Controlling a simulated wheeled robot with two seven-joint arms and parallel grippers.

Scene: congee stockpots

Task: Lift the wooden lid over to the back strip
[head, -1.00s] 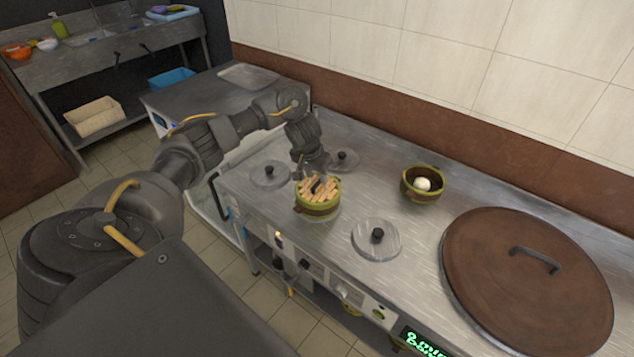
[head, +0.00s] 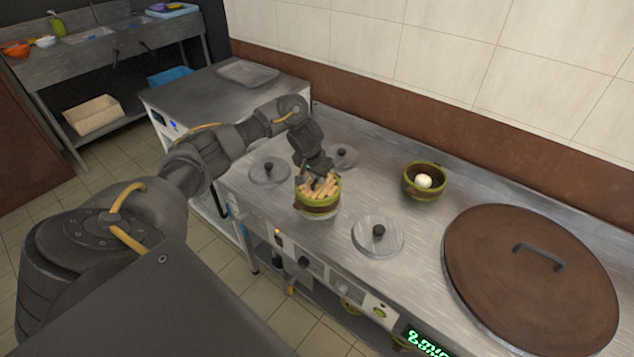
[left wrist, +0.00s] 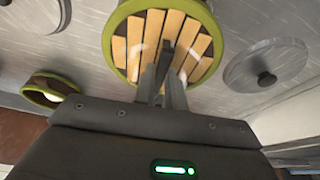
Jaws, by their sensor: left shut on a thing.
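The wooden lid (head: 332,183), made of pale slats, sits within the green rim of a pot (head: 317,207) on the steel counter. It also shows in the left wrist view (left wrist: 136,42), framed by the pot's green rim. My left gripper (head: 318,180) is over the lid from above, shut on its dark handle (left wrist: 168,50). I see no clear gap between lid and pot. The back strip of the counter (head: 385,147), along the brown wall band, is bare metal here. My right gripper is not in view.
Steel lids with black knobs lie around the pot: one in front to the right (head: 366,243), one left (head: 259,174), one behind (head: 343,160). A green bowl (head: 410,188) holding a white round thing stands right. A large brown lid (head: 500,270) covers the right end.

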